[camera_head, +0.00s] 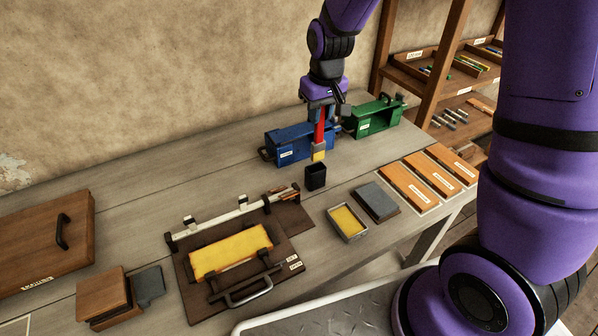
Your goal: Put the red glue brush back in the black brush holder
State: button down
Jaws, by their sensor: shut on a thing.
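The red glue brush (320,130) hangs upright in my gripper (321,106), bristles down. Its handle is red and its tip is yellowish. My gripper is shut on the upper part of the handle. The black brush holder (316,177) is a small open box standing on the bench just below the brush. In this view the brush tip shows just above the holder's rim; I cannot tell the exact gap or whether it is over the opening.
A blue box (287,146) and a green box (376,119) stand behind the holder. A tray with yellow content (347,222) and a grey block (376,201) lie in front on the right. A board with a yellow pad (230,252) lies at front left.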

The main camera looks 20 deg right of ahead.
aim_at(317, 145)
notch_tip(317, 145, down, 6)
jog(key=shift+w+a+r, duration=0.1)
jog(key=shift+w, duration=0.05)
jog(key=shift+f, duration=2.15)
jog(key=c, duration=1)
grip_release()
